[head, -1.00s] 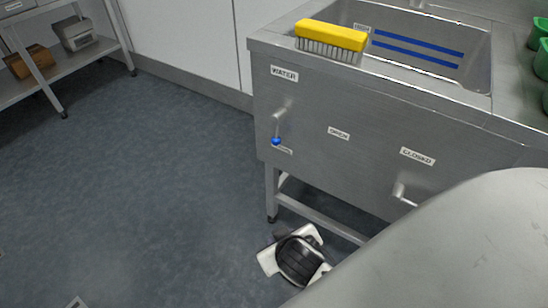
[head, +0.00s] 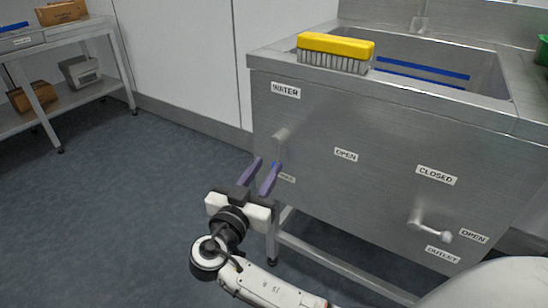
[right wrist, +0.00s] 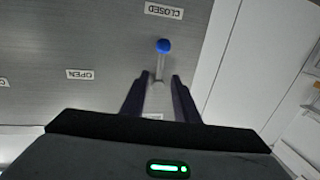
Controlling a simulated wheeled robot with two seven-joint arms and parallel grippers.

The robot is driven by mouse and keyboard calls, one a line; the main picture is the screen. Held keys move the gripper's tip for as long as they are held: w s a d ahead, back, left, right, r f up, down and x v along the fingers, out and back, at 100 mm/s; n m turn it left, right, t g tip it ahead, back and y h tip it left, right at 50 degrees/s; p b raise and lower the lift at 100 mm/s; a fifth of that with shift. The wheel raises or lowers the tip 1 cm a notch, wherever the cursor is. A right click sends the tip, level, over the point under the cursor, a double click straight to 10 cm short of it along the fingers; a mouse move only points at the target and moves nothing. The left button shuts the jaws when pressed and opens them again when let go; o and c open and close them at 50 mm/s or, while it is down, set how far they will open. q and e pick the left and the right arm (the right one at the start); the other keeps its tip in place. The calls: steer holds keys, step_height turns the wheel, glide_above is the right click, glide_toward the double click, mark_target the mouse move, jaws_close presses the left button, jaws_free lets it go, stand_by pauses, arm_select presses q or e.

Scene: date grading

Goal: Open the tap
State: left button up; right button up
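The water tap lever (head: 281,139) is on the front of the steel sink, under the WATER label (head: 286,90). It hangs down, its blue knob (head: 275,164) by a lower label that my gripper partly covers. In the right wrist view, which is upside down, the blue knob (right wrist: 163,46) points toward a CLOSED label (right wrist: 164,11); an OPEN label (right wrist: 80,74) is off to the side. My right gripper (head: 267,164) is open and empty, its purple fingers at the lever. In the wrist view the lever stem shows between the fingertips (right wrist: 159,80); contact cannot be told. My left gripper is out of view.
A second lever (head: 432,229), with OPEN, CLOSED and OUTLET labels, is lower right on the sink front (head: 350,190). A yellow brush (head: 336,47) lies on the sink's rim. A shelf (head: 70,103) stands at the far left. The floor at left is clear.

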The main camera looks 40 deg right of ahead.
mark_target(276, 153)
steer(key=x, duration=0.6)
jaws_close()
